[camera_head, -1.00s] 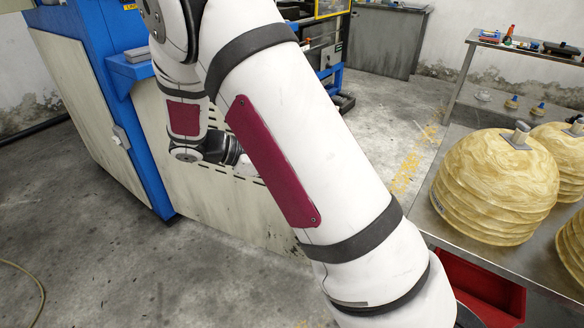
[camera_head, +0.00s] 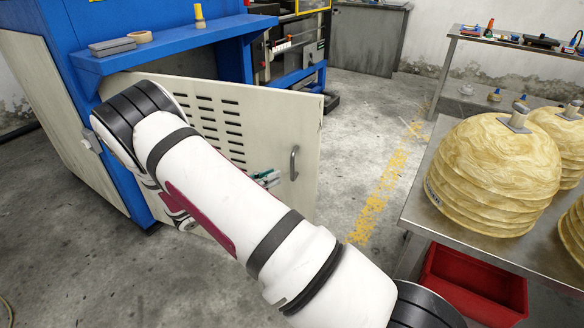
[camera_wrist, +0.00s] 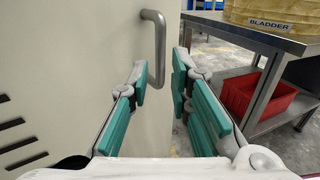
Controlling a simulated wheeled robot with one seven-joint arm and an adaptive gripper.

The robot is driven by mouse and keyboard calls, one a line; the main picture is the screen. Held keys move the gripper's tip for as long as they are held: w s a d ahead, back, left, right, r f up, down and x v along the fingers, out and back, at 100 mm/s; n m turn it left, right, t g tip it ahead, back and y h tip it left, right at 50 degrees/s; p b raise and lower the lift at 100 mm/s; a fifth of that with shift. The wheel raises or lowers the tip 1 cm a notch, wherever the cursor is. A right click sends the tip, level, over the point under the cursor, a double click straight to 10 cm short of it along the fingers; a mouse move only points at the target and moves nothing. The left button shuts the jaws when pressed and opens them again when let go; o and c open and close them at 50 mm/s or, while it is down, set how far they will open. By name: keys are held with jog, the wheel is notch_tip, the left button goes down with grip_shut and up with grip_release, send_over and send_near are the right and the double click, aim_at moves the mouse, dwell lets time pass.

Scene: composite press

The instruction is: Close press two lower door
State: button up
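The cream lower door (camera_head: 300,120) of the blue press stands swung out from the cabinet, with rows of dark slots. Its grey bar handle (camera_head: 294,163) is near the door's free edge. My gripper (camera_head: 266,178) shows as small teal fingers left of the handle in the head view, mostly hidden behind my arm. In the wrist view my gripper (camera_wrist: 160,78) is open with its teal fingers apart. The handle (camera_wrist: 158,45) lies ahead, close to the left fingertip; I cannot tell if they touch. Nothing is held.
A metal table (camera_head: 430,230) with yellowish domes (camera_head: 495,170) stands to the right, a red bin (camera_head: 475,285) below it. A blue shelf (camera_head: 175,42) with small items juts above the door. Grey floor with a yellow line (camera_head: 380,185) lies between door and table.

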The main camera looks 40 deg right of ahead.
aim_at(293, 180)
jog(key=d+b, duration=0.1)
jog(key=d, duration=0.7)
jog(key=shift+s+d, duration=0.15)
jog(key=shift+d, duration=0.1)
grip_shut()
